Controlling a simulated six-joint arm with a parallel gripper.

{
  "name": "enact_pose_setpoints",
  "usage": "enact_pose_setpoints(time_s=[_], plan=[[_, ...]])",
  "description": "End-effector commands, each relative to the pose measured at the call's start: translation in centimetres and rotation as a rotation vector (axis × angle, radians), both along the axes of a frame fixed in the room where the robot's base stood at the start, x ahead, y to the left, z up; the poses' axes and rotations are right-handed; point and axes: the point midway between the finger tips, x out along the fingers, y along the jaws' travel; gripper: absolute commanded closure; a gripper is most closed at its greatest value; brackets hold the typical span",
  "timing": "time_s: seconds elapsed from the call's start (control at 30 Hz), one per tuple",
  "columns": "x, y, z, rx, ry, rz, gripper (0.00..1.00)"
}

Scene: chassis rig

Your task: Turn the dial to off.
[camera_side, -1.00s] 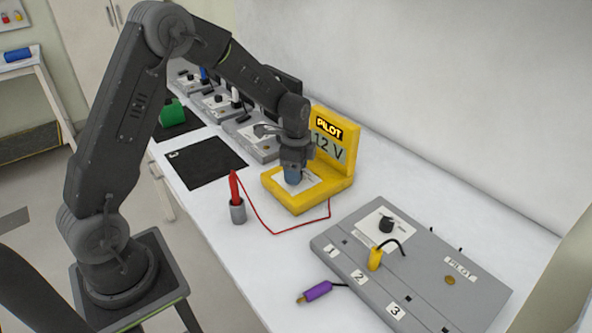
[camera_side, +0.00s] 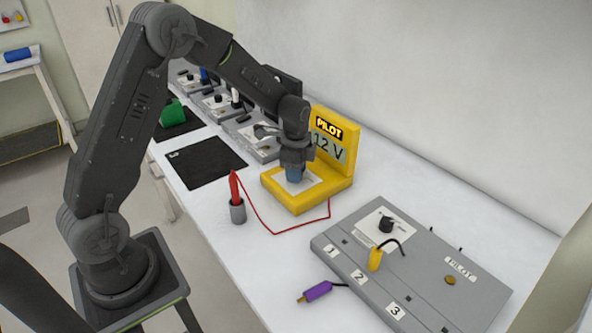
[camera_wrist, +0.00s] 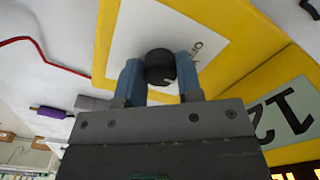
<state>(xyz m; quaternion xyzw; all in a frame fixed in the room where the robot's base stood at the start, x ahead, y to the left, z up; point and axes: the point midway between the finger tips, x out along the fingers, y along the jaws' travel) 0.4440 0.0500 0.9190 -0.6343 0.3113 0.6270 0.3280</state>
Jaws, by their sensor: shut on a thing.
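The dial (camera_wrist: 160,66) is a round black knob on a white plate (camera_wrist: 125,35) of the yellow meter (camera_side: 300,203). In the wrist view my gripper (camera_wrist: 161,72) has its blue fingers on both sides of the dial, shut on it. In the side view my gripper (camera_side: 293,176) points down onto the meter's base and hides the dial. The meter's upright lid reads "PILOT" and "12 V" (camera_side: 328,143). Lettering on the plate beside the dial is partly hidden, and I cannot tell where the dial points.
A red probe stands in a grey cup (camera_side: 238,211), its red wire running to the meter. A grey panel (camera_side: 440,285) with a black knob and a yellow plug lies at right. A purple plug (camera_side: 317,291) lies before it. More grey panels and a black mat (camera_side: 207,163) are behind.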

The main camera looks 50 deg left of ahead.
Motion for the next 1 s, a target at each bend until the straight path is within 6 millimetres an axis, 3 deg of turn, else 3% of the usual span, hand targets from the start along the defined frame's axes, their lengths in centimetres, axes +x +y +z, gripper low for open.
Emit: enact_pose_setpoints(time_s=[0.37,1.0], plan=[[0.04,-0.03,0.04,-0.001,-0.002,0.149,0.9],[0.05,-0.11,0.04,-0.002,-0.002,0.648,0.9]])
